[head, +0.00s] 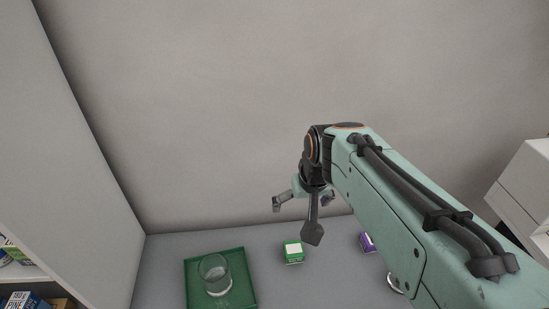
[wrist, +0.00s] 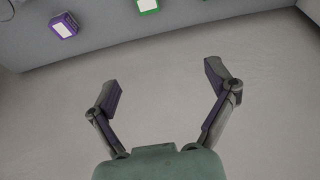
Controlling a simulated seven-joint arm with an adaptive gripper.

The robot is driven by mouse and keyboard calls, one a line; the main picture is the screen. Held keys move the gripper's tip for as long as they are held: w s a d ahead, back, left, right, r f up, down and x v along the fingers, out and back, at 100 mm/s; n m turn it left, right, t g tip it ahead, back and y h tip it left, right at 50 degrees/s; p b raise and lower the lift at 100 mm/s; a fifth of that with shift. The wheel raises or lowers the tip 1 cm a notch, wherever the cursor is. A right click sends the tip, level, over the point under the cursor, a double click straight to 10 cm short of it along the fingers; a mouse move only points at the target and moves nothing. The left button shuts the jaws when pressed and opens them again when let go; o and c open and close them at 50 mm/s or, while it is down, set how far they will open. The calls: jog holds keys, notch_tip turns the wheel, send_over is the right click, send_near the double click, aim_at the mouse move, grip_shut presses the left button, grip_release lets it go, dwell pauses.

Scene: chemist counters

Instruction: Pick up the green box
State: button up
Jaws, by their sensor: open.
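The green box (head: 293,251) is small with a white top and stands on the grey counter, right of the green tray. In the wrist view the green box (wrist: 147,5) is cut off by the top edge. My gripper (head: 304,204) is open and empty, above the counter near the green box in the head view. In the wrist view its two fingers (wrist: 163,85) are spread apart with only bare pale surface between them, and the green box lies beyond their tips.
A green tray (head: 192,293) holds a clear glass (head: 215,275). A purple box (head: 368,242) stands right of the green box; it also shows in the wrist view (wrist: 63,26). A round metallic item is partly hidden by my arm. Shelves with boxes (head: 27,301) are at left, white drawers (head: 524,190) at right.

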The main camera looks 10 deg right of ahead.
jog(key=g, duration=0.1)
send_over(294, 251)
jog(key=w, duration=0.1)
notch_tip(294, 251, down, 8)
jog(key=f+g, duration=0.1)
jog(key=f, duration=0.5)
jog(key=f+g, duration=0.1)
jog(key=f, duration=0.5)
jog(key=s+f+g, duration=0.1)
jog(key=f, duration=0.5)
jog(key=shift+f, duration=0.7)
jog(key=c, duration=1.3)
